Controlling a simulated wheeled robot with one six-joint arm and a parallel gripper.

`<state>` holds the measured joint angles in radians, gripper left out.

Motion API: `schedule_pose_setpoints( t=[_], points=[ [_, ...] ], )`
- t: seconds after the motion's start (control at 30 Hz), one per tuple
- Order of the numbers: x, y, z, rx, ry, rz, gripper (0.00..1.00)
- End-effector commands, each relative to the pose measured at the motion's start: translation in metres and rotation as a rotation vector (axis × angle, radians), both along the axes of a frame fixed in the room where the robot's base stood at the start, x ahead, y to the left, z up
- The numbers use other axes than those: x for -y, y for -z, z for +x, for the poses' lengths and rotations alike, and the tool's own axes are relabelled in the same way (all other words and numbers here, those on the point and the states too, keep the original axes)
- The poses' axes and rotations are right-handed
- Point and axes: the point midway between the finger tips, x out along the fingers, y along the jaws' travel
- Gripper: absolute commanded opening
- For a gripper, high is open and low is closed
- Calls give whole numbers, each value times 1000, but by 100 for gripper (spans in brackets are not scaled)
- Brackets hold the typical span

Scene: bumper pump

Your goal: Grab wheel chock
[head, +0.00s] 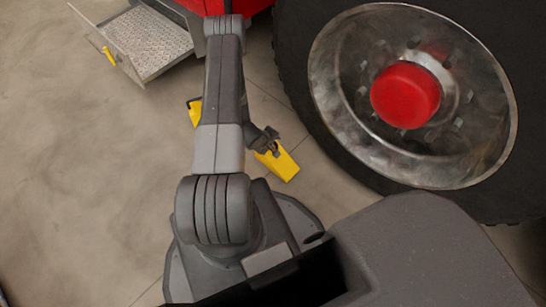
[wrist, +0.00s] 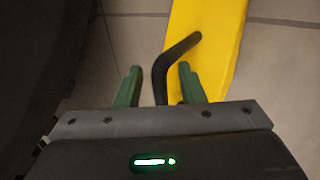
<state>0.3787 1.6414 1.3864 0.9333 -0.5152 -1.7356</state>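A yellow wheel chock (head: 281,163) lies on the floor beside the big tire in the head view. It also fills the upper right of the wrist view (wrist: 208,40), with a bent black handle (wrist: 172,62) reaching from it. My gripper (wrist: 160,67) is open, its two green fingers on either side of the handle and nearer to it on the right. A second yellow piece with a black handle (head: 195,113) shows partly behind my arm.
A large tire (head: 300,100) with a metal rim and red hub stands on the right. A red vehicle body with an open metal step tray (head: 150,40) is at the top left. The tiled floor (head: 90,190) on the left is clear.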

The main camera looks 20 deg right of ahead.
Motion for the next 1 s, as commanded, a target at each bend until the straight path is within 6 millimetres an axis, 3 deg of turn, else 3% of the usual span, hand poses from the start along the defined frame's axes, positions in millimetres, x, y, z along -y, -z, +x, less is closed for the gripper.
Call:
schedule_pose_setpoints(
  t=[0.17, 0.37, 1.0],
  points=[
    [0, 0, 0, 0, 0, 0, 36],
    [0, 0, 0, 0, 0, 0, 0],
    [-1, 0, 0, -1, 0, 2, 0]
  ],
)
